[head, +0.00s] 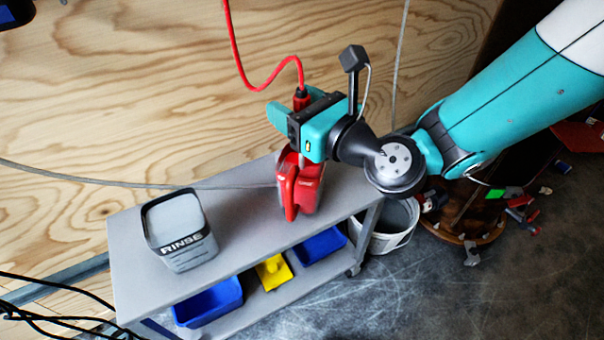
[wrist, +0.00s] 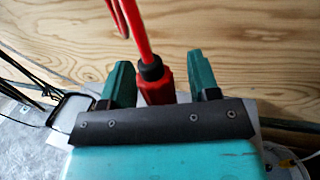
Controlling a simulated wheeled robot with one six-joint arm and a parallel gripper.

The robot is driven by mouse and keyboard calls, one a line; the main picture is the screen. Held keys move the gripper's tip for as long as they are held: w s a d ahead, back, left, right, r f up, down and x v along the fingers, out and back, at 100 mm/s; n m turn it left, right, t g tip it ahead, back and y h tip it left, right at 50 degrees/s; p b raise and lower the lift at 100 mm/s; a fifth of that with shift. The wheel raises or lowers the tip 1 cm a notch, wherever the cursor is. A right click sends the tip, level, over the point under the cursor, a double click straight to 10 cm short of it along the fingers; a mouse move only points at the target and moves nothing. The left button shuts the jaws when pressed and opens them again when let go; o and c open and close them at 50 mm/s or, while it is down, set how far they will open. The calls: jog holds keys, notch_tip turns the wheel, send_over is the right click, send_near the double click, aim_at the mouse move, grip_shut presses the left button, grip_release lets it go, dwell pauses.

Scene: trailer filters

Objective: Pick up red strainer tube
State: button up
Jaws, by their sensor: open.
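A red strainer tube (head: 301,98) with a dark collar and a red line rising from its top shows at my gripper in the head view. In the wrist view the red tube (wrist: 157,92) stands between the two teal fingers of my gripper (wrist: 162,78), nearer the left one, with visible gaps on both sides. My gripper (head: 297,107) is open around it. The tube's lower part is hidden behind my gripper. A red can-like body (head: 305,188) stands on the cart directly below; whether the tube meets it is hidden.
The grey cart (head: 240,215) has a grey bin marked RINSE (head: 182,232) on its left. Blue bins (head: 212,300) and a yellow item (head: 273,272) are on the lower shelf. A white bucket (head: 394,228) stands right of the cart. A plywood wall rises behind.

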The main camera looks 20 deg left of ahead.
jog(key=shift+a, duration=0.1)
jog(key=shift+c, duration=0.3)
grip_shut()
